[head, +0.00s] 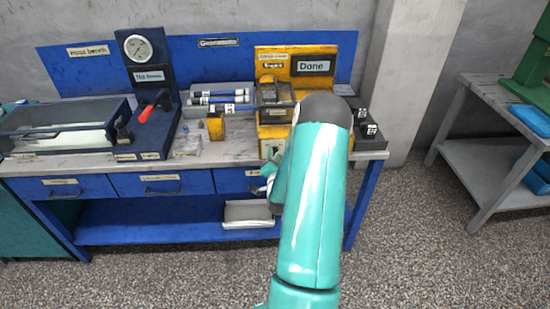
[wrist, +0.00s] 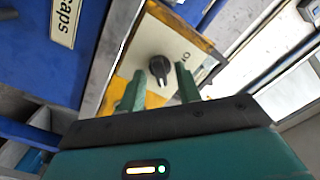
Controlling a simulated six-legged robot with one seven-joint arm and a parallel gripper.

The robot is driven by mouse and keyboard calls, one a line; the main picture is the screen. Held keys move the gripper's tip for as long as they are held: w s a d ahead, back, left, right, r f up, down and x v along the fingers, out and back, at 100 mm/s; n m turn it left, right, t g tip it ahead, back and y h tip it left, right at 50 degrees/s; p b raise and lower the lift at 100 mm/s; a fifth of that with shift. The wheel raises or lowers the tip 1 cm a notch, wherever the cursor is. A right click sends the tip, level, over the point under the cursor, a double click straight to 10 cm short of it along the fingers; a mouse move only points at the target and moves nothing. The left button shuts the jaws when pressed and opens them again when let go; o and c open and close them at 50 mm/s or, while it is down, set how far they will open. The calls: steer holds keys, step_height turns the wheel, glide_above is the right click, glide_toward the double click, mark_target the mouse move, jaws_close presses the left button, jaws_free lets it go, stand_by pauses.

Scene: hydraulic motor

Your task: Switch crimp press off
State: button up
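The crimp press (head: 272,112) is the yellow machine at the right end of the blue bench, under a dark sign reading "Dane". In the wrist view, its pale switch panel (wrist: 180,43) carries a black rotary knob (wrist: 159,66) with a pointer and a "0" mark to its right. My gripper (wrist: 160,73) is open, with one green finger to each side of the knob. The fingertips look close to the knob, but I cannot tell whether they touch it. In the head view, my teal arm covers much of the press's front and of my gripper.
A gauge stand with a red-handled lever (head: 146,113) and a tray (head: 70,127) stand left on the bench. Small black blocks (head: 370,134) stand right of the press. Blue drawers (head: 160,183) lie below the bench top. A grey side table (head: 492,150) stands at the right.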

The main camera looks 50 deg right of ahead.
jaws_close()
steer(key=shift+n, duration=9)
